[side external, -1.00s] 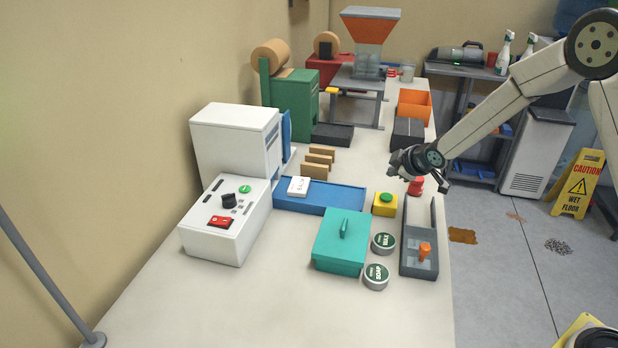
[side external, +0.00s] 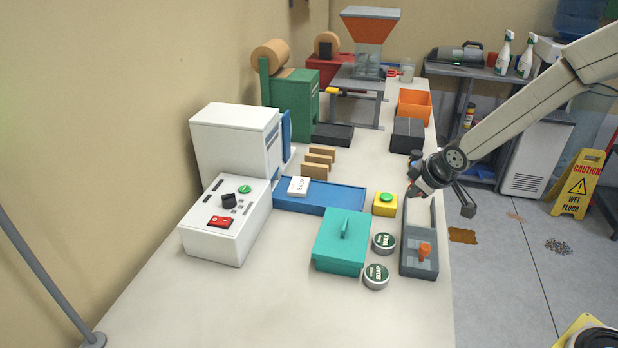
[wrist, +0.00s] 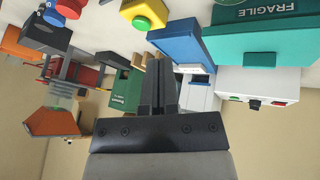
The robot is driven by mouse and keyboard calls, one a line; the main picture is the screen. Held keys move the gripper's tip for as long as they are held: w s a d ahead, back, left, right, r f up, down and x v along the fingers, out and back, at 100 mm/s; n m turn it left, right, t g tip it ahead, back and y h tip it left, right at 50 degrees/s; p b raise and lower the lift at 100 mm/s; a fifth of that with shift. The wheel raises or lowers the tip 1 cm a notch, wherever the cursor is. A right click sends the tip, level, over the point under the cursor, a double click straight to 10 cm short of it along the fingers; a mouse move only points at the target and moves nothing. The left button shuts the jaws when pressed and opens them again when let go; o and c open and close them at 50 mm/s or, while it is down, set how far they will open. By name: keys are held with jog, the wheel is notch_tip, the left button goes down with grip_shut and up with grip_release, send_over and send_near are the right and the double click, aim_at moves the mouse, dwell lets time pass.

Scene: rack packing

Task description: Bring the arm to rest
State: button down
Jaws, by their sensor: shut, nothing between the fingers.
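In the side view, the fingertips are too small and dark to make out clearly.
The yellow box with a green button (side external: 385,203) stands just left of my gripper. The teal lidded box (side external: 342,240), two round tins (side external: 376,276), the blue tray (side external: 330,197) and white machine (side external: 227,220) lie further left.

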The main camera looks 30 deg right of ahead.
jog(key=s+a+m+g, duration=0.2)
jog(key=s, duration=0.6)
jog(key=s+a+m+g, duration=0.2)
jog(key=s, duration=0.6)
jog(key=shift+s+a+m+y, duration=0.25)
jog(key=shift+s+m+y, duration=0.05)
jog(key=shift+y, duration=0.1)
